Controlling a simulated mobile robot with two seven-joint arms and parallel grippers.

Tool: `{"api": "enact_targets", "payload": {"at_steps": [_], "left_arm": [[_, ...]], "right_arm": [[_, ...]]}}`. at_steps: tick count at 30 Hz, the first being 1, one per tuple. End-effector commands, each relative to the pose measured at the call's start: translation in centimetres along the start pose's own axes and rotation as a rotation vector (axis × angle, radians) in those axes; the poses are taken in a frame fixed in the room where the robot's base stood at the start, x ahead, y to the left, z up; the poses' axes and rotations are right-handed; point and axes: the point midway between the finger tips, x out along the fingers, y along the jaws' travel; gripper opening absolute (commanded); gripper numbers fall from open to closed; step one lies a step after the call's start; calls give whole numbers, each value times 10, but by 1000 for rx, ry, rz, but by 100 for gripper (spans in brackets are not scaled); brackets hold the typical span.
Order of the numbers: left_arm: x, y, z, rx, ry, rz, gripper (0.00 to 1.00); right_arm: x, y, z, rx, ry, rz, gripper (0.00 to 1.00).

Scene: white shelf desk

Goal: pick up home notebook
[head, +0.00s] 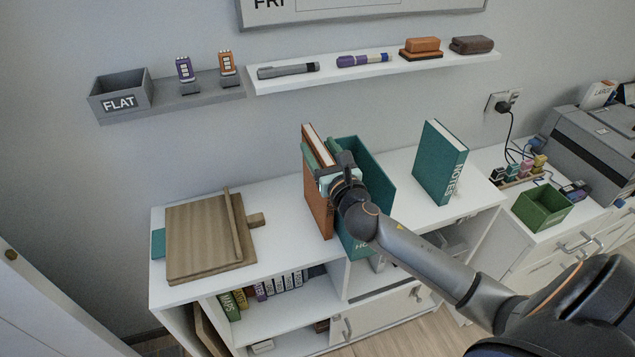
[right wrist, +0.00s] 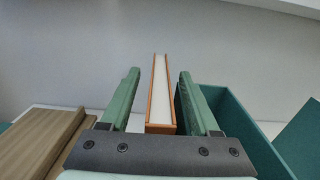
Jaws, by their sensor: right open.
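An orange-brown notebook (head: 314,205) with pale pages stands upright on the white desk in the head view. No title is readable on it. In the right wrist view this notebook (right wrist: 161,100) shows edge-on between my fingers. My right gripper (head: 320,162) is open, with one finger on each side of the notebook. In the right wrist view the gripper (right wrist: 158,100) shows gaps on both sides of it. A teal holder (head: 373,172) stands just right of the notebook. Its front lettering begins with "HO"; my wrist hides part of it. My left gripper is not in view.
A teal "NOTES" book (head: 440,165) stands to the right. A wooden board (head: 200,240) lies at the left. A wall shelf (head: 375,72) with markers and erasers hangs behind. A green box (head: 542,206) and a printer (head: 590,140) are far right.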

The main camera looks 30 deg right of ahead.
Motion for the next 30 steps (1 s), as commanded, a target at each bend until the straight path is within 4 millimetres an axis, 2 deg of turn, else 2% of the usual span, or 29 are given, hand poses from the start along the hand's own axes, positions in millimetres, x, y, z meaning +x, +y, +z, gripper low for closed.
{"api": "enact_targets", "payload": {"at_steps": [8,24,30], "left_arm": [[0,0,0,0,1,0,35],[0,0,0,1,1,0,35],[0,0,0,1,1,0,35]], "right_arm": [[2,0,0,0,1,0,61],[2,0,0,0,0,0,1],[2,0,0,0,0,0,0]]}}
